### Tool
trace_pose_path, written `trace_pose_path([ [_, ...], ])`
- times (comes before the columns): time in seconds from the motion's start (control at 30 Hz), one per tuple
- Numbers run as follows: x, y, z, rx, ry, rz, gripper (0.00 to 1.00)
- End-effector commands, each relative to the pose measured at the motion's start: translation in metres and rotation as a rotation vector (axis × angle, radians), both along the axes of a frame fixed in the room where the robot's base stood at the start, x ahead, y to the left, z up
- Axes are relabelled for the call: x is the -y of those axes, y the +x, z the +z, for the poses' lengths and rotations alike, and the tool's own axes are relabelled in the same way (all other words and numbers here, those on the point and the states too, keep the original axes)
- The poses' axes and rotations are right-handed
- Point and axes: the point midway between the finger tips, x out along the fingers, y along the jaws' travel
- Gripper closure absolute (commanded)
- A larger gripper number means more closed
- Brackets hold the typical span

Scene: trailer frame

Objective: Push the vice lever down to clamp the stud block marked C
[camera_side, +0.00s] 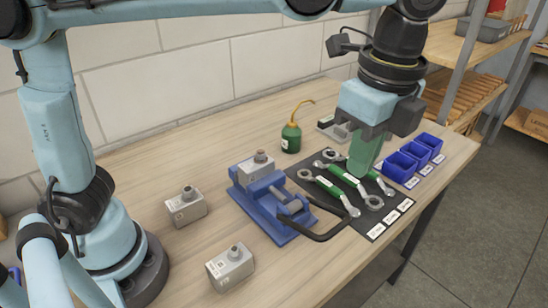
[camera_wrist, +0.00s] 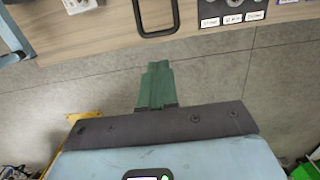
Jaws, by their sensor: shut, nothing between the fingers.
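The blue vice (camera_side: 272,207) stands on the table. A grey stud block (camera_side: 257,168) sits at its jaw end; I cannot read its mark. The vice's black loop-shaped lever (camera_side: 338,232) reaches out to the right, towards the table's front edge; its exact tilt is hard to tell. The lever's loop also shows at the top of the wrist view (camera_wrist: 136,14). My gripper (camera_side: 361,172) has its green fingers together, empty and pointing down, apart from the lever and above the tool mat. The fingers (camera_wrist: 156,68) also show in the wrist view, in front of the floor.
Two loose stud blocks (camera_side: 186,206) (camera_side: 231,268) stand left and in front of the vice. A black mat (camera_side: 376,231) holds green-handled wrenches (camera_side: 337,190). Blue bins (camera_side: 400,167) stand right of it, a green oil can (camera_side: 291,137) behind.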

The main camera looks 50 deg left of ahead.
Motion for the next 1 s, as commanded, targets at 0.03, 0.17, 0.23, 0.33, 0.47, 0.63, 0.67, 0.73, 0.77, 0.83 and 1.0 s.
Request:
trace_pose_path([
  [0.03, -0.001, 0.0, -0.007, 0.0, 0.0, 0.001, 1.0],
  [0.17, -0.002, 0.0, -0.027, 0.0, 0.0, 0.002, 1.0],
  [0.23, -0.003, 0.0, -0.038, 0.0, 0.0, 0.003, 1.0],
  [0.33, -0.004, 0.0, -0.053, 0.0, 0.0, 0.003, 1.0],
  [0.47, -0.006, 0.0, -0.074, 0.0, 0.0, 0.004, 1.0],
  [0.63, -0.008, 0.0, -0.099, 0.0, 0.0, 0.004, 1.0],
  [0.67, -0.008, 0.0, -0.102, 0.0, 0.0, 0.004, 1.0],
  [0.73, -0.009, 0.0, -0.11, 0.0, 0.0, 0.004, 1.0],
  [0.77, -0.009, 0.0, -0.113, 0.0, 0.0, 0.004, 1.0],
  [0.83, -0.009, 0.0, -0.118, 0.0, 0.0, 0.004, 1.0],
  [1.0, -0.01, 0.0, -0.125, 0.0, 0.0, 0.004, 1.0],
])
